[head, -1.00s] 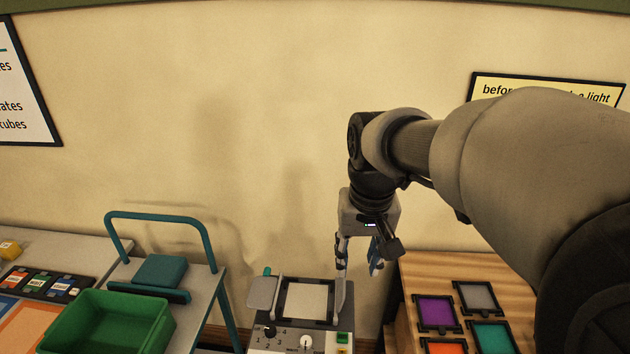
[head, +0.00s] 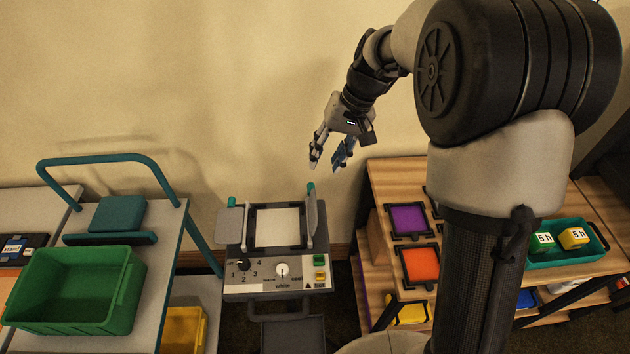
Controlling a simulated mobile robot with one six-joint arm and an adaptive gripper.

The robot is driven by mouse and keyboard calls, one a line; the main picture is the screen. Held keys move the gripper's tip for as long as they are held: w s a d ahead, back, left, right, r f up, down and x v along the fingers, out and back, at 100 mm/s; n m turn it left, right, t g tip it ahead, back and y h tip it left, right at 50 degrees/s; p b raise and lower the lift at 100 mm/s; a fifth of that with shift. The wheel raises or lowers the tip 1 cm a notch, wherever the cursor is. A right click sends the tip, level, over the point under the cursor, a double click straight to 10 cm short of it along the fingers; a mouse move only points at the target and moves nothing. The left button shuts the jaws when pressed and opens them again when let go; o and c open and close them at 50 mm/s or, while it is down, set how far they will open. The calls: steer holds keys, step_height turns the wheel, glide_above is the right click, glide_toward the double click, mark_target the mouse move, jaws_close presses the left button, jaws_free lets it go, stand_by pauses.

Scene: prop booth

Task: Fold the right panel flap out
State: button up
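The panel unit (head: 290,252) stands low at the centre, with a pale square face (head: 277,228) in a dark frame. Its left flap (head: 230,224) is folded out flat to the left. Its right flap (head: 311,217) stands up nearly on edge along the right side of the face. Teal tabs show at the backs of both flaps. My gripper (head: 327,165) is open and empty, in the air above and slightly right of the right flap, apart from it.
The panel unit's front has a numbered dial, a white knob and coloured buttons (head: 319,261). A green bin (head: 75,290) on a cart stands at left. A wooden shelf (head: 383,175) with coloured framed plates stands close at right. Bare wall is behind.

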mark_target(312, 184)
steer(key=b+x, duration=0.1)
steer(key=x, duration=0.8)
steer(key=shift+b, duration=0.4)
steer(key=shift+c, duration=0.3)
jaws_close()
